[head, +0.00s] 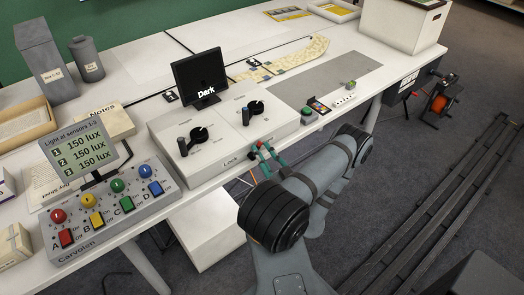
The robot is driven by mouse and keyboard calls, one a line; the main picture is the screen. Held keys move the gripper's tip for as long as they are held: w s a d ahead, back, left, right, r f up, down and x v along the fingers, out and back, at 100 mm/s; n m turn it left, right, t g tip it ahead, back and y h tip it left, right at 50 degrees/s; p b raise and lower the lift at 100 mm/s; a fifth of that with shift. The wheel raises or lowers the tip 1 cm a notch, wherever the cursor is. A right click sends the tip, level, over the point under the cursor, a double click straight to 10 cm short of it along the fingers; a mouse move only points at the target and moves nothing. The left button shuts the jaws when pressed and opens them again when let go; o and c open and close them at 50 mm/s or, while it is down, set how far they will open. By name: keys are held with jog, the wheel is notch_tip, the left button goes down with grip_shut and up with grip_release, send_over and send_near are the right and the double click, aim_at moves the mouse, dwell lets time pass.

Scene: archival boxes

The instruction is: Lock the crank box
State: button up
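The crank box (222,147) is a pale grey box on the front part of the table. Its top carries two black cranks with upright grips: a left crank (196,134) and a right crank (255,106). A label reading "Lock" (230,162) is on its front face. A small black screen (201,75) reading "Dark" stands behind it. My gripper (264,153) is at the box's front face, right of the label. The gripper and arm hide that part of the front. I cannot tell whether the fingers touch anything or how far apart they are.
A sensor display (80,149) reads 150 lux three times. Below it a panel (115,211) holds coloured knobs and switches. A green button (307,115) and small items lie right of the crank box. A large pale box (402,25) stands at the right end.

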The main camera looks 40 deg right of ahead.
jog(key=shift+w+d, duration=0.15)
jog(key=shift+w, duration=0.2)
jog(key=shift+c, duration=0.2)
grip_shut()
